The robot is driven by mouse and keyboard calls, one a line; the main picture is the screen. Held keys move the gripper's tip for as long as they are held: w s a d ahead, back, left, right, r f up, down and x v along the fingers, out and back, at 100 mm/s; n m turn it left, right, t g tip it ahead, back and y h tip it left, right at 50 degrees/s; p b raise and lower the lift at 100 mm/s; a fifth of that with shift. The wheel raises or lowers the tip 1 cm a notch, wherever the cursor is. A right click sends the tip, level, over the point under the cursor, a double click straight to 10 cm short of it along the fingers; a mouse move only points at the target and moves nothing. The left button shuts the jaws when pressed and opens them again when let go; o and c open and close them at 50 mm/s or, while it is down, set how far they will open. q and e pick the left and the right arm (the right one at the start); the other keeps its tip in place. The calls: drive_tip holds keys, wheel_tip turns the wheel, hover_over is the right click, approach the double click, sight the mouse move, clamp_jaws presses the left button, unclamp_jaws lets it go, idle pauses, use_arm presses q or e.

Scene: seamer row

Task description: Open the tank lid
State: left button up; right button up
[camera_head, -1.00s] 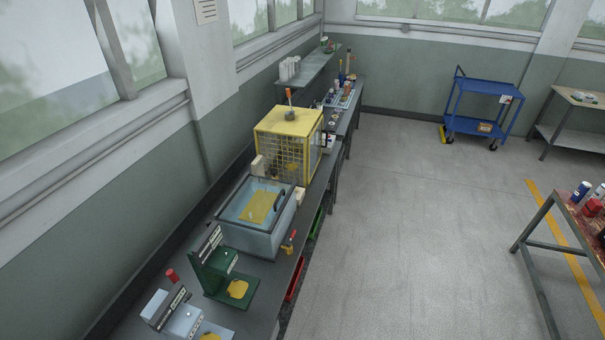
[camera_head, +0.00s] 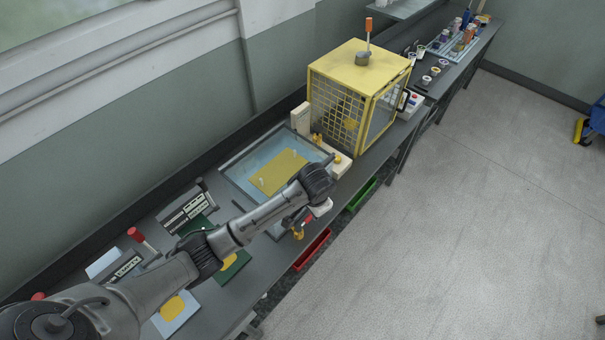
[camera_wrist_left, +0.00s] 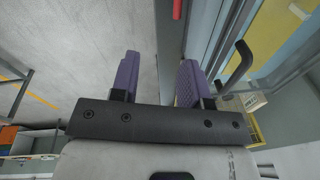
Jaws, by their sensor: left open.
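The tank (camera_head: 238,180) stands on the bench with its clear lid (camera_head: 240,160) lying flat and closed over the top. A yellow sheet (camera_head: 278,172) shows through the lid. In the left wrist view, the lid's black bar handle (camera_wrist_left: 238,66) is to the right of my left gripper (camera_wrist_left: 158,78). The gripper's purple-padded fingers are apart, with nothing between them, and do not touch the handle. In the head view, my left arm reaches across the tank's front, hiding part of it and the handle. My right gripper is not in view.
A yellow mesh cage (camera_head: 350,95) stands just beyond the tank. A green stand (camera_head: 195,226) is on the bench on the near side. A red bin (camera_head: 312,249) and a green bin (camera_head: 361,194) sit below the bench edge.

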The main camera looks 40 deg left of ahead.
use_arm(q)
drive_tip(key=w+a+r+n+b, duration=0.1)
drive_tip(key=w+a+r+b, duration=0.2)
drive_tip(key=w, duration=0.4)
drive_tip(key=n+g+y, duration=0.1)
approach(303, 169)
drive_tip(key=f, duration=0.3)
drive_tip(key=a+f, duration=0.1)
drive_tip(key=f, duration=0.4)
drive_tip(key=shift+a+f, duration=0.25)
drive_tip(key=shift+f, duration=0.1)
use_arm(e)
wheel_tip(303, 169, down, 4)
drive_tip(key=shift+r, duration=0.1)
use_arm(q)
drive_tip(key=shift+c, duration=0.2)
clamp_jaws()
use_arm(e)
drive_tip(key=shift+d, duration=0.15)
